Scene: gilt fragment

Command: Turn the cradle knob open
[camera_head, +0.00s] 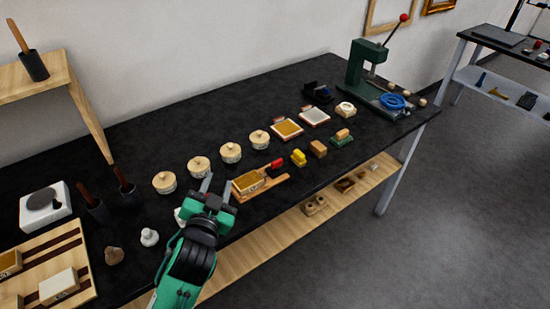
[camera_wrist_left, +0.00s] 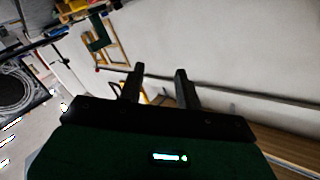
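The cradle (camera_head: 268,189) is a low wooden stand near the front edge of the dark bench, in the middle of the head view. It holds a gold-topped block (camera_head: 247,182). A red knob (camera_head: 277,164) sits at its right end. My left gripper (camera_head: 222,183) is just left of the cradle, with its two fingers apart and nothing visible between them. In the left wrist view the fingers (camera_wrist_left: 159,78) also stand apart and empty; the cradle cannot be made out there. My right gripper is not in view.
Several lidded round pots (camera_head: 231,153) stand behind the gripper. A yellow block (camera_head: 298,158) and a brown block (camera_head: 318,149) lie right of the knob. A white piece (camera_head: 149,237) stands left of my arm. A green press (camera_head: 362,66) stands at the far right end.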

